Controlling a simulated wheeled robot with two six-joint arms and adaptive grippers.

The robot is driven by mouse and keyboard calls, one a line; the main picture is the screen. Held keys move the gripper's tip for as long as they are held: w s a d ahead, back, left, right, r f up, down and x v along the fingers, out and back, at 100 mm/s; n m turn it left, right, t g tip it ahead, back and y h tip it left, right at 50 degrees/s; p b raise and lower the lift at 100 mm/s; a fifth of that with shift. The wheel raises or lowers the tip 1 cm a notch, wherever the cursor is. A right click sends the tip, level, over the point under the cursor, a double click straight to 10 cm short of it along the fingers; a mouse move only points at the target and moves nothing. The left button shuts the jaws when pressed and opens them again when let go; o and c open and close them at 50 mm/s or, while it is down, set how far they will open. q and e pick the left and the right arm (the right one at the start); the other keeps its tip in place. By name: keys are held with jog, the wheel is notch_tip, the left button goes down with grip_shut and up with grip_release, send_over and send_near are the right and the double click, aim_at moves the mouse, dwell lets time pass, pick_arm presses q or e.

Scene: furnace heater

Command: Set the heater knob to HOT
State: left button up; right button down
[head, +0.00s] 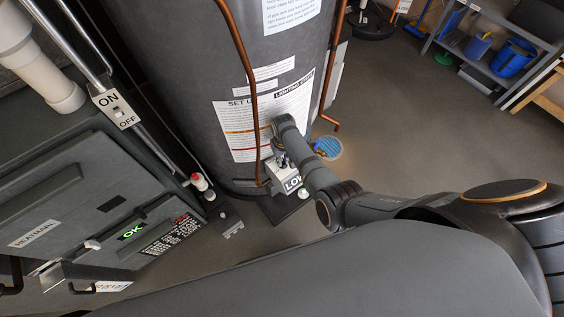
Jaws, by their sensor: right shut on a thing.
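The water heater (175,60) is a large dark grey tank with white instruction labels. Low on its front is a small light control box (284,184) with the letters "LOW" partly visible on its face. My right arm reaches in from the right. My right gripper (283,161) is at the top of this box, shut on the heater knob. The knob is mostly hidden by the gripper and wrist, so its setting cannot be read. My left gripper is not in view.
A furnace (70,210) with a green "OK" display stands at left, beside an ON/OFF switch (114,107). Copper pipes (246,75) run down the tank close to my right wrist. A shelf (490,60) with blue buckets stands far right.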

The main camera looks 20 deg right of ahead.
jog(key=shift+r+m+p, duration=0.15)
jog(key=shift+m+p, duration=0.2)
jog(key=shift+m, duration=0.45)
jog(key=m, duration=0.3)
jog(key=shift+m+p, duration=0.5)
jog(key=shift+m, duration=0.4)
jog(key=m, duration=0.2)
jog(key=shift+m, duration=0.4)
